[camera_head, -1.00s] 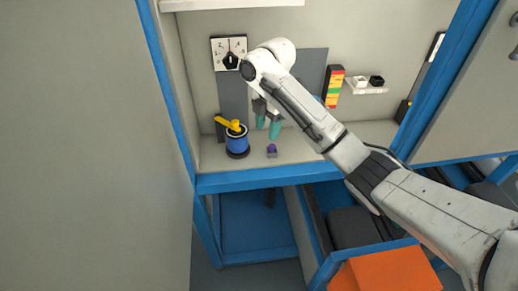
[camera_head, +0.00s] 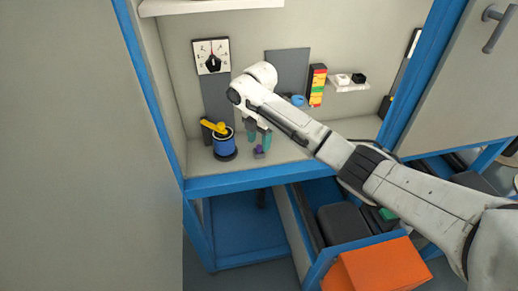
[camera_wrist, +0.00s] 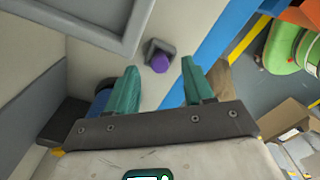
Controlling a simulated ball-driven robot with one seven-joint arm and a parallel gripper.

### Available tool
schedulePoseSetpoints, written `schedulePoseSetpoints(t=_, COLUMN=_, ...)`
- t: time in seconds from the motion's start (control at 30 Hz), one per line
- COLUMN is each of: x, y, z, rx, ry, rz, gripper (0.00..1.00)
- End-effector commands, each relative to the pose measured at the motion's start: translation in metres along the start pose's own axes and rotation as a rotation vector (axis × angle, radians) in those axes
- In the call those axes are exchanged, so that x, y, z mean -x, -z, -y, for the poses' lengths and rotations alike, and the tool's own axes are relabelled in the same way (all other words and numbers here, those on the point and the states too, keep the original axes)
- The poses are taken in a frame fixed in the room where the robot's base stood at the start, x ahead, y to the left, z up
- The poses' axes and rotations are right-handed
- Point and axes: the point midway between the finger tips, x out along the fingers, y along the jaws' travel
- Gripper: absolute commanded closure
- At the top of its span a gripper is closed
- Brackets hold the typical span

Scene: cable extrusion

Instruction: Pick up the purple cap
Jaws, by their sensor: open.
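The purple cap (camera_head: 260,149) is small and sits on a small grey holder (camera_head: 259,155) on the shelf, near its blue front edge. In the wrist view the purple cap (camera_wrist: 159,63) shows beyond my fingertips, roughly midway between them, with the grey holder (camera_wrist: 153,46) around one side of it. My gripper (camera_head: 258,136) has teal fingers and points down, just above and behind the cap. In the wrist view my gripper (camera_wrist: 158,72) is open, with nothing between its fingers.
A blue cylinder with a yellow lever (camera_head: 223,142) stands left of the cap. A dial (camera_head: 211,56) is on the back wall. A coloured block stack (camera_head: 317,85) stands at the right. The blue front edge (camera_head: 272,181) bounds the shelf. An orange box (camera_head: 374,269) is below.

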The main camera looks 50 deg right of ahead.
Motion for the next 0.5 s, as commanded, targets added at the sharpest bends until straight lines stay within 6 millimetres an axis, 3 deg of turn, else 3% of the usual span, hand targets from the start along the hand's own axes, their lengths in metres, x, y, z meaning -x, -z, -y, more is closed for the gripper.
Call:
schedulePoseSetpoints(t=0.13, x=-0.016, y=0.000, z=0.000, rx=-0.001, ry=0.001, rz=0.000, gripper=0.48)
schedulePoseSetpoints(t=0.4, x=-0.019, y=0.000, z=0.000, rx=0.000, ry=0.000, rz=0.000, gripper=0.48)
schedulePoseSetpoints(t=0.5, x=-0.019, y=0.000, z=0.000, rx=0.000, ry=0.000, rz=0.000, gripper=0.56)
